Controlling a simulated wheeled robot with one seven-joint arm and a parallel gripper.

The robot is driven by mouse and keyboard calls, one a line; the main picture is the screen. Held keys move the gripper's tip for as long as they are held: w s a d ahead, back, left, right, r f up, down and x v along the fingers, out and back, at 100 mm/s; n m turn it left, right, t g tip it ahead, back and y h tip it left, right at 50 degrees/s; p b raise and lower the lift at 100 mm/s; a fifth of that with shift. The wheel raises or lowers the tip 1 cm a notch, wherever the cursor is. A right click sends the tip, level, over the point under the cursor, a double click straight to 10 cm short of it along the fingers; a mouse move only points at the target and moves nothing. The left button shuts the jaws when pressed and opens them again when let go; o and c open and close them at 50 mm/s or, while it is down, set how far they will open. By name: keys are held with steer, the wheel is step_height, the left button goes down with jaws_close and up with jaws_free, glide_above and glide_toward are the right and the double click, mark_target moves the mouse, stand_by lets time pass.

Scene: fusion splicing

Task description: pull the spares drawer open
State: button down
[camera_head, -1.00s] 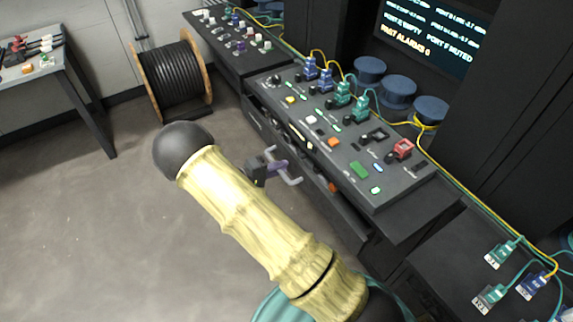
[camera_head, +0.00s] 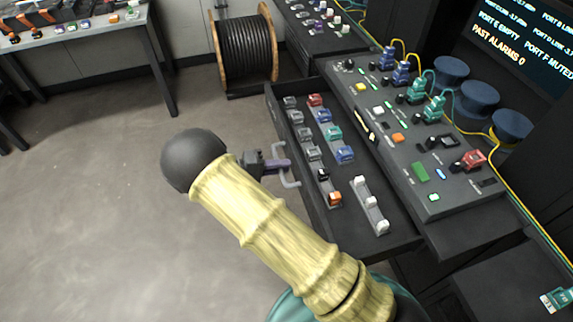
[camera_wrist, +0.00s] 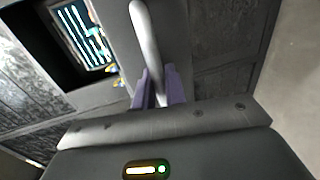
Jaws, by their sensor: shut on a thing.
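The spares drawer (camera_head: 352,214) stands well open below the sloped control panel, in the head view. Inside it lie rows of small coloured connectors and a white-topped strip (camera_head: 370,205). Its pale bar handle (camera_head: 291,182) is on the front face, facing left. My gripper (camera_head: 281,165) is at the handle, with its purple fingers closed around the bar. In the wrist view the handle (camera_wrist: 146,40) runs between the two purple fingers (camera_wrist: 160,88). My arm hides the floor below the drawer's near end.
The control panel (camera_head: 420,150) with plugs and cables sits above and right of the drawer. A cable reel (camera_head: 246,48) stands on the floor at the back. A side table (camera_head: 80,35) is at the far left. The floor left of the drawer is clear.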

steer(key=c, duration=1.5)
jaws_free()
steer(key=shift+c, duration=0.2)
steer(key=b+v, duration=0.1)
steer(key=v, duration=1.6)
steer(key=shift+b, duration=0.4)
steer(key=shift+a, duration=0.15)
